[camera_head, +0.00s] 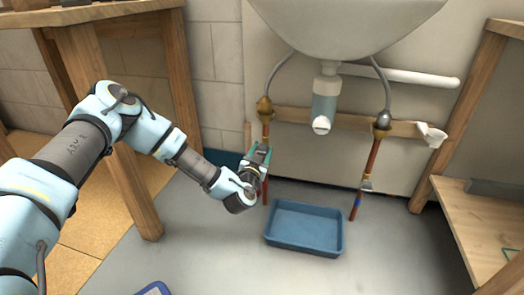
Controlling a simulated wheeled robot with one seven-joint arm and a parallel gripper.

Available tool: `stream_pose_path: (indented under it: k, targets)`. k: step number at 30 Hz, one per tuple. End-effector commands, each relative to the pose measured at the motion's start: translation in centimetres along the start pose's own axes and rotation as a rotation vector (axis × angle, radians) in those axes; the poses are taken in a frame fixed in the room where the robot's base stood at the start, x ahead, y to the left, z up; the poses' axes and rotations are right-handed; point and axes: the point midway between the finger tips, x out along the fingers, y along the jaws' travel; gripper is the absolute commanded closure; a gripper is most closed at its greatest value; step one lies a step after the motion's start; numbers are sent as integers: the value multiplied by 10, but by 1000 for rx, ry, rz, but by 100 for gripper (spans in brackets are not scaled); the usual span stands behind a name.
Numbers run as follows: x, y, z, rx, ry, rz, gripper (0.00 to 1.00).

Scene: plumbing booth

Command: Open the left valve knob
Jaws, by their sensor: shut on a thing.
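The left copper pipe (265,192) runs down from a brass fitting (265,106) under the sink. My gripper (262,154) is at this pipe, about midway down, and is shut on the left valve knob. The gripper hides the knob, so its turn angle cannot be seen. The right copper pipe (373,157) carries a small valve (367,183) low down, with a blue mark below it. My gripper is well apart from that one.
The white sink (345,25) hangs above, with its drain trap (324,100) between the pipes. A blue tray (304,229) lies on the floor below. A wooden table leg (118,140) stands left, near my arm. A wooden bench (480,215) stands right.

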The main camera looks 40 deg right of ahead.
Motion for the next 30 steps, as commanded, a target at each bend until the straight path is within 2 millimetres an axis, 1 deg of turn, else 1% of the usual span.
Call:
stream_pose_path:
  k: [8, 14, 20, 30]
  targets:
    - [0, 0, 0, -10, 0, 1, 100]
    - [0, 0, -1, -72, 0, 1, 100]
    - [0, -2, -3, -208, 1, 0, 100]
    - [1, -3, -1, -527, 1, -1, 100]
